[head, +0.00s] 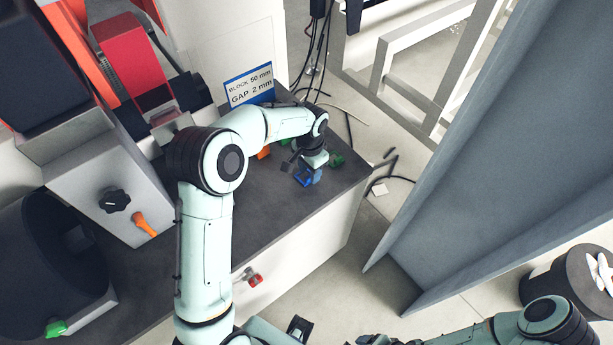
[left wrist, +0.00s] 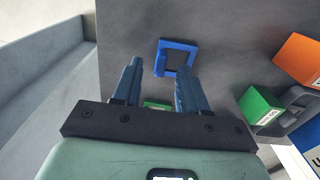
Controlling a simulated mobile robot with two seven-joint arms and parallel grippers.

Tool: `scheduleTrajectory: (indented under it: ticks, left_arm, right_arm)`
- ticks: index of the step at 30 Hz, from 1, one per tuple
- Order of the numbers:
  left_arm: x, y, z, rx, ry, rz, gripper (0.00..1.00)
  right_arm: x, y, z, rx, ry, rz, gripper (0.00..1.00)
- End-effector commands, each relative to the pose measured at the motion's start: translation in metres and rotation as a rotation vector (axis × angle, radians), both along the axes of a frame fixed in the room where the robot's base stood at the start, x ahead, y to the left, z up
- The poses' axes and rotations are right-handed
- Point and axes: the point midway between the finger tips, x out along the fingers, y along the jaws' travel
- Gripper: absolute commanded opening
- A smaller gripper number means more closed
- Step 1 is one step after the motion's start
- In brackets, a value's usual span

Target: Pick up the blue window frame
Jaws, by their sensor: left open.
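The blue window frame is a small square blue ring with a dark middle. In the left wrist view it (left wrist: 179,45) lies flat on the dark grey bench top, ahead of my fingertips and roughly in line with the gap between them. In the head view the blue frame (head: 302,179) is close to my left gripper (head: 309,168), near the bench's right end. In the left wrist view my left gripper (left wrist: 162,80) is open, with two dark blue fingers apart and nothing held between them. My right arm shows only along the bottom edge of the head view, and its jaws cannot be made out.
A green block (left wrist: 259,105) and an orange block (left wrist: 300,60) lie to the right in the left wrist view. Another green block (head: 337,159) is beside my left gripper. A sign (head: 249,85) stands behind. A grey panel (head: 510,150) rises at right.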

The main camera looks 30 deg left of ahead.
Motion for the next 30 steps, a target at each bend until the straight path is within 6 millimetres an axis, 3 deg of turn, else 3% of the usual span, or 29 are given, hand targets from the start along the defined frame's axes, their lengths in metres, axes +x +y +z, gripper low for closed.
scheduleTrajectory:
  ticks: [4,12,13,15,17,30]
  left_arm:
    - [0.000,0.001,-0.019,0.000,0.001,0.000,0.43]
    - [0.000,0.000,-0.023,0.001,-0.001,0.000,0.43]
    - [0.000,0.000,-0.023,0.001,-0.001,0.000,0.39]
    - [0.000,0.000,-0.023,0.001,-0.001,0.000,0.17]
    - [0.000,0.000,-0.023,0.001,-0.001,0.000,0.00]
    - [0.001,0.000,-0.014,0.001,-0.004,0.000,0.00]
  right_arm:
    - [0.000,0.000,0.000,0.000,0.000,0.000,0.78]
    - [0.000,0.000,0.000,0.000,0.000,0.000,0.78]
    - [0.000,0.000,0.000,0.000,0.000,0.000,0.78]
    - [0.000,0.000,0.000,0.000,0.000,0.000,0.78]
    - [0.000,0.000,0.000,0.000,0.000,0.000,0.78]
    - [0.000,0.000,0.000,0.000,0.000,0.000,0.78]
